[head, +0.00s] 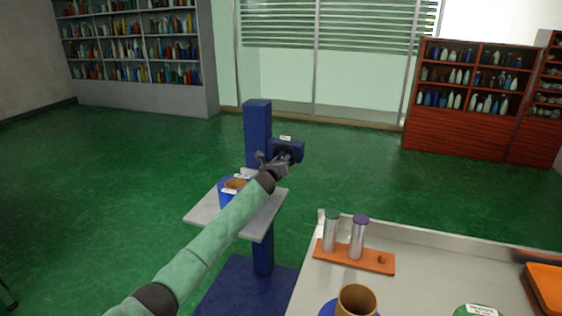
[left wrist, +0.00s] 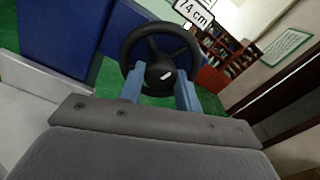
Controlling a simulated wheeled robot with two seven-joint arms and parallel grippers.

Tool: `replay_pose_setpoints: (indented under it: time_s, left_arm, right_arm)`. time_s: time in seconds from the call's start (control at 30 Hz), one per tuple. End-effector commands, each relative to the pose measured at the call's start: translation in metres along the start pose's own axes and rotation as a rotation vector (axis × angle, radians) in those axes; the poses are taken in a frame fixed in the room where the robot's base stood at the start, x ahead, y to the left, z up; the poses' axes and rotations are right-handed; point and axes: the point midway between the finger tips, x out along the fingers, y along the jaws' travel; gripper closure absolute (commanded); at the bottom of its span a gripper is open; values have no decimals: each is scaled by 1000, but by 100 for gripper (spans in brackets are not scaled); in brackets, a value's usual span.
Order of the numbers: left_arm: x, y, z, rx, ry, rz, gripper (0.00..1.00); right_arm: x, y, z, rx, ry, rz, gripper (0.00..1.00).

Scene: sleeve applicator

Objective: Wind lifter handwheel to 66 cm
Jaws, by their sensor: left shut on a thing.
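The lifter has a blue column (head: 257,125) and a grey platform (head: 205,217). A blue box (head: 291,147) on the column's right side sits beside the black handwheel, largely hidden behind my gripper in the head view. In the left wrist view the handwheel (left wrist: 127,52) is a dark spoked ring with a round hub. My left gripper (left wrist: 160,92) is shut on the handwheel, its two blue fingers either side of the hub. A white label (left wrist: 193,12) above the wheel appears to read 74 cm; its first digit is partly cut off. My right gripper is out of view.
A blue roll with a brown core (head: 234,185) sits on the platform, partly behind my left arm. A steel table (head: 430,260) at front right holds an orange rack (head: 355,257) with two metal cylinders, and an orange tray (head: 546,285). Green floor around the lifter is clear.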

Motion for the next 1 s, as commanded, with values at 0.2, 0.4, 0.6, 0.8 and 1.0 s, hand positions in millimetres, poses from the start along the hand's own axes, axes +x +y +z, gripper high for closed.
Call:
replay_pose_setpoints:
  time_s: [0.2, 0.4, 0.6, 0.8, 1.0]
  left_arm:
    - [0, 1, -1, -4, 1, 1, 89]
    - [0, 1, -2, -3, 1, 1, 60]
    - [0, 1, -1, -3, 1, 1, 45]
    - [-1, 1, 0, -3, 0, 1, 45]
    - [-17, 2, -1, -1, 0, 1, 45]
  right_arm:
    - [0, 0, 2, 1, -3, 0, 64]
    - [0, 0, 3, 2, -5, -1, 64]
    - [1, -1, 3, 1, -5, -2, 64]
    - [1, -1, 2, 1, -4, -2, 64]
    - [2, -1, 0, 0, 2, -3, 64]
